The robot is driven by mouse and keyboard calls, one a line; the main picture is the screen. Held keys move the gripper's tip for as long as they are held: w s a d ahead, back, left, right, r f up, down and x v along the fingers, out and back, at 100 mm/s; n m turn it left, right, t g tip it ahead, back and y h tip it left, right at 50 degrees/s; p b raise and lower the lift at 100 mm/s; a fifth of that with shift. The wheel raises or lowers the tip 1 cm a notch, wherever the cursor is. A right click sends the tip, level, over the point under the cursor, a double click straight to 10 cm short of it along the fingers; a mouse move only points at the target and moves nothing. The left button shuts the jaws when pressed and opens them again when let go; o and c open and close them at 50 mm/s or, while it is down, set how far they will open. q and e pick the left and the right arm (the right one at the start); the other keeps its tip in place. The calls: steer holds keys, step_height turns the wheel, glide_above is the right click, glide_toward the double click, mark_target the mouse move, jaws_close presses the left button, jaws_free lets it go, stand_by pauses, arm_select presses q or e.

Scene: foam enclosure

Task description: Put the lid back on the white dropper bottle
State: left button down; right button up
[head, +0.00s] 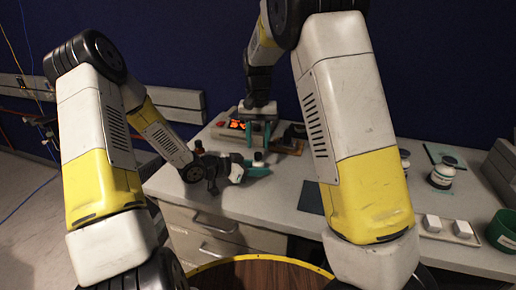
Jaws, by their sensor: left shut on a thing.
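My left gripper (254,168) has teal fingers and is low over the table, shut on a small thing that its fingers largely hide. A small dark top (258,157) shows between the fingers, standing upright. I cannot tell for certain whether this is the dropper bottle, or whether the dark part is its lid. My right gripper (258,133) points down just above and behind it. Its two teal fingers are apart, with no object clearly visible between them.
A dark mat (312,197) lies mid-table. Another dark-capped bottle (404,160) is partly hidden by my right arm. White blocks (432,222) sit on a tray, beside a green round container (502,230).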

mark_target(258, 154)
steer(key=shift+o, duration=0.3)
steer(key=shift+r, duration=0.2)
steer(key=n, duration=0.3)
steer(key=shift+s+r, duration=0.1)
steer(key=shift+r, duration=0.05)
steer(key=shift+r+n, duration=0.25)
steer(key=shift+n, duration=0.65)
steer(key=shift+r+n, duration=0.35)
steer(key=shift+n, duration=0.65)
step_height(258, 154, up, 2)
steer(key=n, duration=0.4)
steer(key=shift+f, duration=0.1)
steer(key=shift+f, duration=3.95)
